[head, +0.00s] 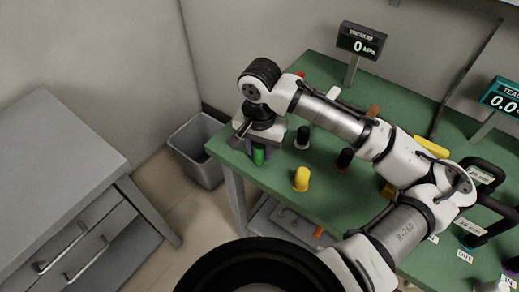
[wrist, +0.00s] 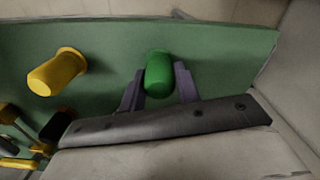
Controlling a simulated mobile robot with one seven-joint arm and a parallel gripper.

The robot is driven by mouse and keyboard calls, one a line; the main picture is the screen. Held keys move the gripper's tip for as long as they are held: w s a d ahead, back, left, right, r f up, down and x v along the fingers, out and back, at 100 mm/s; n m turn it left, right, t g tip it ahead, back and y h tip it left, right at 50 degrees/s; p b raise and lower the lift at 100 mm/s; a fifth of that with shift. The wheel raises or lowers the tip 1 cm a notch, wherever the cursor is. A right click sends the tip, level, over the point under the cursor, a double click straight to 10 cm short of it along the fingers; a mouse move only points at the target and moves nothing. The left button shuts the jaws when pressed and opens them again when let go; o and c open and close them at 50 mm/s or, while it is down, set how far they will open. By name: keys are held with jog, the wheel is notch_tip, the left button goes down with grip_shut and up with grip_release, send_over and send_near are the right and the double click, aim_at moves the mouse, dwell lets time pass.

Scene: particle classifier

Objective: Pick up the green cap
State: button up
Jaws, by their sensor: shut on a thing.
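The green cap (wrist: 159,75) is between the two purple-grey fingers of my gripper (wrist: 159,88) in the wrist view. In the head view the green cap (head: 259,156) shows just below my gripper (head: 260,146), near the left corner of the green table. My gripper is shut on the cap. The cap's lower end and any gap between it and the table are hard to tell.
A yellow cap (head: 301,179) stands on the green table (head: 330,200), right of the gripper, with black caps (head: 303,137) behind it. A grey bin (head: 196,150) stands on the floor left of the table. A display (head: 362,42) stands at the back.

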aim_at(260, 145)
notch_tip(260, 145, up, 20)
dwell(0.6)
jog(key=shift+r, duration=0.1)
jog(key=shift+r+p, duration=2.25)
jog(key=shift+p, duration=0.4)
notch_tip(260, 145, up, 3)
jog(key=p, duration=0.3)
jog(key=shift+p, duration=0.4)
